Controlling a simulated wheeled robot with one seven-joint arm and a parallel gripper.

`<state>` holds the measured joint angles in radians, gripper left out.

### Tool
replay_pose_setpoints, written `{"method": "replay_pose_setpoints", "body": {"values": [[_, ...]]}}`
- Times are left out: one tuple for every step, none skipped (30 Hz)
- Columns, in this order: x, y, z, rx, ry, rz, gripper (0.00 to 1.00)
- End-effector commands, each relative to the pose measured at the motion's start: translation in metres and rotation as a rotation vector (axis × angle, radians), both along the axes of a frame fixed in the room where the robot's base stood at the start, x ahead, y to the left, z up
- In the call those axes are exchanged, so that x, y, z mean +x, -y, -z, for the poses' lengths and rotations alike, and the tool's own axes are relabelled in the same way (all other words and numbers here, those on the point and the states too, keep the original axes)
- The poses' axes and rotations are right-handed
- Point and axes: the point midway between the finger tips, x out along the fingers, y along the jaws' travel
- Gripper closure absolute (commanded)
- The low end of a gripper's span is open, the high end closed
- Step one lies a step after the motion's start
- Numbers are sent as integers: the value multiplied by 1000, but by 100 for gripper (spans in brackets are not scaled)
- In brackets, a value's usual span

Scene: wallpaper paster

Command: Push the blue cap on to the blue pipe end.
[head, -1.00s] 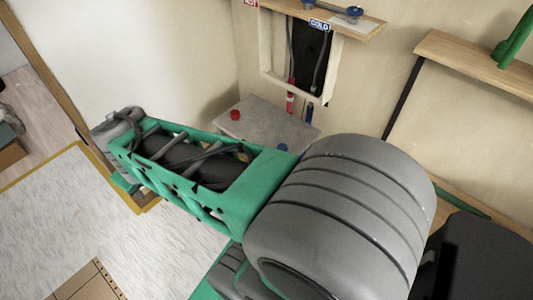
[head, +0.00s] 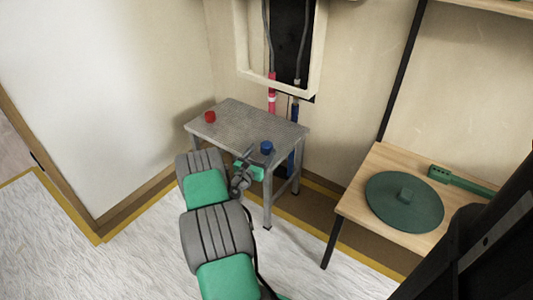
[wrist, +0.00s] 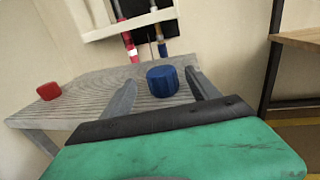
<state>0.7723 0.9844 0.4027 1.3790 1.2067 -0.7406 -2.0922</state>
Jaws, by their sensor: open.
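The blue cap (head: 267,147) sits upright on the right part of the grey table top. In the wrist view the blue cap (wrist: 162,82) appears between the two spread fingers of my gripper (wrist: 160,84), a little beyond or level with their tips. My gripper (head: 250,168) is open at the table's front edge; I cannot tell whether a finger touches the cap. The blue pipe (head: 295,112) stands against the wall behind the table and continues below the table top; it also shows in the wrist view (wrist: 162,48). Its open end is not clear.
The grey table (head: 238,118) also bears a red cap (head: 210,117) at its left. A red pipe (head: 272,95) stands left of the blue pipe, below a framed wall opening (head: 318,60). A wooden bench (head: 350,200) with a green disc (head: 405,202) stands at the right.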

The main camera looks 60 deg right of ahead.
Motion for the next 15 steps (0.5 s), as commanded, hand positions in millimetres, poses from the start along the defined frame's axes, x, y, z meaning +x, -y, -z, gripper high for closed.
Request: {"method": "replay_pose_setpoints", "body": {"values": [[-1, 8, 0, -1, 4, 2, 30], [-2, 13, -1, -2, 4, 3, 30], [-2, 20, -2, -2, 5, 3, 30], [-3, 26, -4, -2, 6, 2, 30], [-3, 31, -5, -2, 5, 3, 30], [-2, 38, -4, 0, 5, 2, 30], [-2, 42, -4, 0, 6, 1, 30], [-2, 45, -5, 0, 4, 1, 30], [-1, 48, -5, 1, 4, 0, 30], [-1, 49, -6, 2, 4, -1, 30], [-1, 49, -6, 2, 4, -1, 30], [0, 49, -7, 2, 3, -1, 30], [0, 49, -7, 2, 3, -1, 30], [0, 49, -7, 2, 4, -1, 30], [0, 49, -7, 2, 4, -1, 30]]}}
